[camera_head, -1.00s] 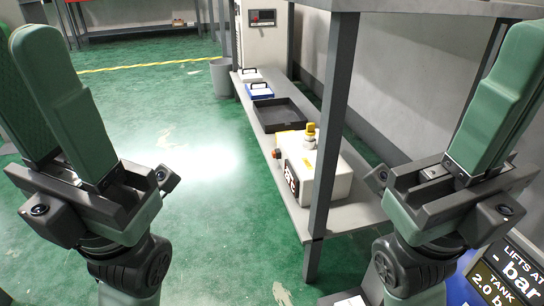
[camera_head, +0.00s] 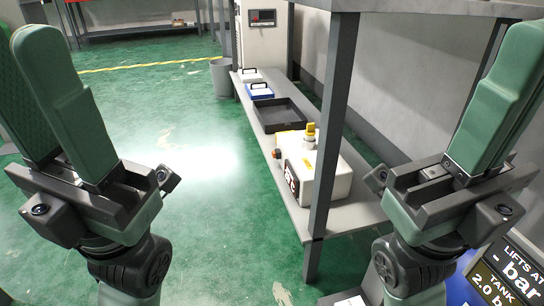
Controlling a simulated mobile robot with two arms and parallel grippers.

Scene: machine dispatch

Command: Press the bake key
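No key marked bake can be made out in this view. A pale cabinet (camera_head: 262,45) at the back has a dark control panel (camera_head: 262,17) with a small reddish display; its keys are too small to read. My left gripper (camera_head: 24,42) points up at the left edge, its two green fingers apart and nothing seen between them. My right gripper (camera_head: 514,50) points up at the right edge; only one finger shows clearly, so its opening is hidden. Both grippers are in the foreground, far from the cabinet.
A grey bench (camera_head: 333,110) stands at centre right. Its lower shelf (camera_head: 335,213) holds a cream machine with a yellow knob (camera_head: 322,180), a black tray (camera_head: 280,115) and small cases. A grey bin (camera_head: 221,77) stands beside it. Green floor (camera_head: 200,220) is clear at centre left.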

